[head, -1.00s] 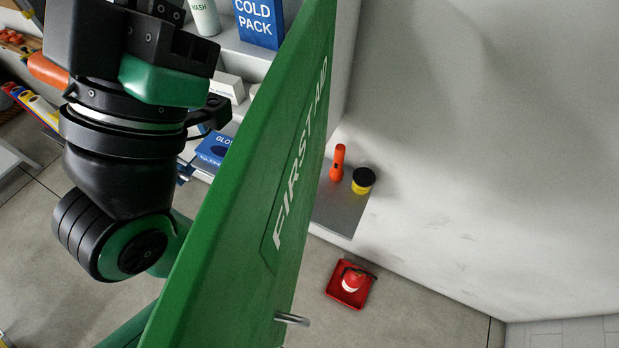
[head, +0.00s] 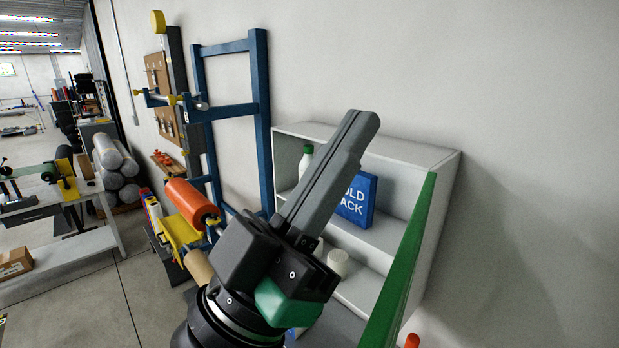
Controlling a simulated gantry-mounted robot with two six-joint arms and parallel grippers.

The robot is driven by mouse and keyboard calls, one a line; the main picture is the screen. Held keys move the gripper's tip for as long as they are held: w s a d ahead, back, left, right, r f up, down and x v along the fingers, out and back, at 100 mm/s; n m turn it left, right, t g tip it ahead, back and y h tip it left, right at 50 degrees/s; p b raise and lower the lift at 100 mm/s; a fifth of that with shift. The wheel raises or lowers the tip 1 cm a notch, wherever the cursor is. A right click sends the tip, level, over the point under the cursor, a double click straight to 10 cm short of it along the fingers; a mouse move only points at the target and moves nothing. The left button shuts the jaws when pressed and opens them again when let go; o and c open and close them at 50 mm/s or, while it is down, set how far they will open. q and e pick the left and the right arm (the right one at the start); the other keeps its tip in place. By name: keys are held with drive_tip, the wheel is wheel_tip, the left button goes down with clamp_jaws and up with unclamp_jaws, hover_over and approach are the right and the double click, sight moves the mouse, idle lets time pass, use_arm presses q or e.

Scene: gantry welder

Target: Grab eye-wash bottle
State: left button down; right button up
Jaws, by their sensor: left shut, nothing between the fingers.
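The eye-wash bottle (head: 305,160) is white with a green cap and stands on the upper shelf of the open white first-aid cabinet (head: 420,157), at its left side. Its lower part is hidden behind my left gripper. My left gripper (head: 362,128) points up and right in front of the cabinet, its two grey fingers shut together with nothing between them. I cannot tell how far it is from the bottle in depth. My right gripper is not in view.
A blue cold pack box (head: 357,198) stands right of my fingers on the same shelf. A white roll-like item (head: 338,262) sits lower. The green cabinet door (head: 402,270) stands open at the right. A blue rack (head: 262,110) with an orange roll (head: 191,203) is at the left.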

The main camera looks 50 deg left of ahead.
use_arm(q)
unclamp_jaws()
idle(0.6)
